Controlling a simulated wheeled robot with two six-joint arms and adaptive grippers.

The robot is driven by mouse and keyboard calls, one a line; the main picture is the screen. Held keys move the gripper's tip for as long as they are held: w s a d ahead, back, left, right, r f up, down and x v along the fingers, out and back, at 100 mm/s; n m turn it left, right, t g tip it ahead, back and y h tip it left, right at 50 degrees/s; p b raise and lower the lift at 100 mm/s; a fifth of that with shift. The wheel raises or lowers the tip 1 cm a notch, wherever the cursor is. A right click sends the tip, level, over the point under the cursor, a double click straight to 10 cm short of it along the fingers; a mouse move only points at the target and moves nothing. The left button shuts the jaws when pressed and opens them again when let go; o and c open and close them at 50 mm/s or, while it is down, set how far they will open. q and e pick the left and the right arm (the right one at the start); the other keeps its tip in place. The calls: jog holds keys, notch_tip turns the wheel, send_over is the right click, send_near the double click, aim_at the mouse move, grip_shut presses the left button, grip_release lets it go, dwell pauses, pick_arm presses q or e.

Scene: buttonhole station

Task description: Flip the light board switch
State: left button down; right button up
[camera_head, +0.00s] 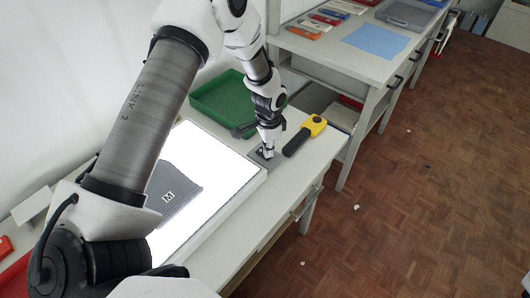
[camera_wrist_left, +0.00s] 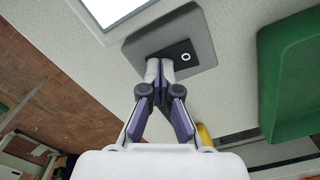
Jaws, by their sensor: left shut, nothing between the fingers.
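The light board (camera_head: 225,155) glows white on the table, and its corner shows in the wrist view (camera_wrist_left: 112,12). The switch is a grey plate (camera_wrist_left: 200,28) with a black rocker (camera_wrist_left: 186,58) marked by a white ring. In the head view the switch plate (camera_head: 256,158) sits beside the board's right edge, partly hidden by my gripper. My left gripper (camera_head: 267,153) points down at the switch, shut and empty. In the wrist view its fingertips (camera_wrist_left: 160,70) cover the left end of the rocker; I cannot tell if they touch it. My right gripper is out of view.
A grey cloth piece (camera_head: 178,190) marked M lies on the board. A yellow-and-black tool (camera_head: 305,134) lies right of the switch. A green tray (camera_head: 221,103) stands behind. A second table with a blue cloth (camera_head: 376,41) is farther back.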

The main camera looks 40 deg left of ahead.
pick_arm(q)
jog(key=shift+r+p, duration=3)
jog(key=shift+r, duration=0.6)
jog(key=shift+f, duration=0.1)
